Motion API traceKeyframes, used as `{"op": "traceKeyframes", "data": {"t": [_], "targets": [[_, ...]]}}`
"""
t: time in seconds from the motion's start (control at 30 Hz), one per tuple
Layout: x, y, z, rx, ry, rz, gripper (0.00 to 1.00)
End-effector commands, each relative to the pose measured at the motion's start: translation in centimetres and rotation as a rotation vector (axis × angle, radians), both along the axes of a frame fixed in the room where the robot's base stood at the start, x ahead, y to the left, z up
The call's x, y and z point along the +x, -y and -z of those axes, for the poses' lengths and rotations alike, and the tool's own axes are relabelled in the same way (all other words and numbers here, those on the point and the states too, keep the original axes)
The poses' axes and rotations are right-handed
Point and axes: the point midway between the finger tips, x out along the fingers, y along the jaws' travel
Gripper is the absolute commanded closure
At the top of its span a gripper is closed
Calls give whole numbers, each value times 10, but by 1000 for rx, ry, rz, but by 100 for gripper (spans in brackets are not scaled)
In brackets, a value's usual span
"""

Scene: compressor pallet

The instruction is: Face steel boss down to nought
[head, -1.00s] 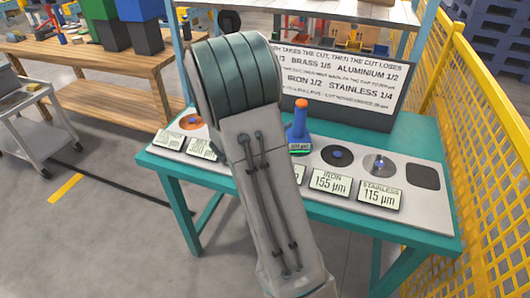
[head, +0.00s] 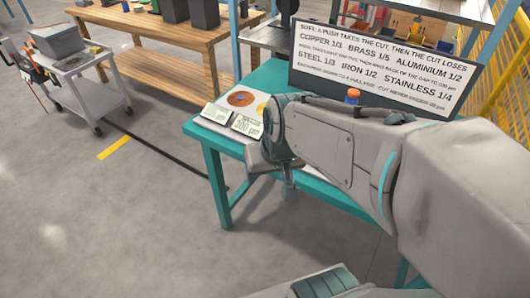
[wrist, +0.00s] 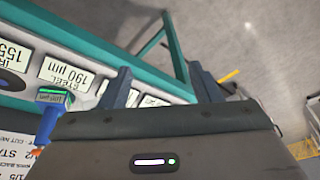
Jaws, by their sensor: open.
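The steel boss does not show; its card (wrist: 68,72) reads "STEEL 190 µm" in the wrist view. A blue hand tool (wrist: 50,115) with a small display stands beside that card and appears to cover the boss's place. In the head view only its orange top (head: 352,95) shows above my arm. My gripper (wrist: 162,87) is open and empty, its two dark fingers well apart over the bench's front edge and the floor. It is to one side of the tool, not touching it. In the head view my gripper (head: 289,190) hangs near the bench front.
The teal bench (head: 290,72) carries a copper disc (head: 240,99) and a partly hidden yellow disc (head: 262,107). A sign board (head: 385,62) stands behind them. A yellow mesh fence (head: 510,90) is at right. A grey cart (head: 85,85) and wooden bench (head: 170,40) stand left, with clear floor in front.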

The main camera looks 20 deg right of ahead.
Motion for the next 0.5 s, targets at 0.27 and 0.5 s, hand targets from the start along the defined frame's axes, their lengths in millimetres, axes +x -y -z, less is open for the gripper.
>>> {"op": "traceKeyframes", "data": {"t": [0.27, 0.5], "targets": [[-38, 11, 1, -75, -99, -24, 43], [-37, 11, 1, -74, -99, -24, 43]]}}
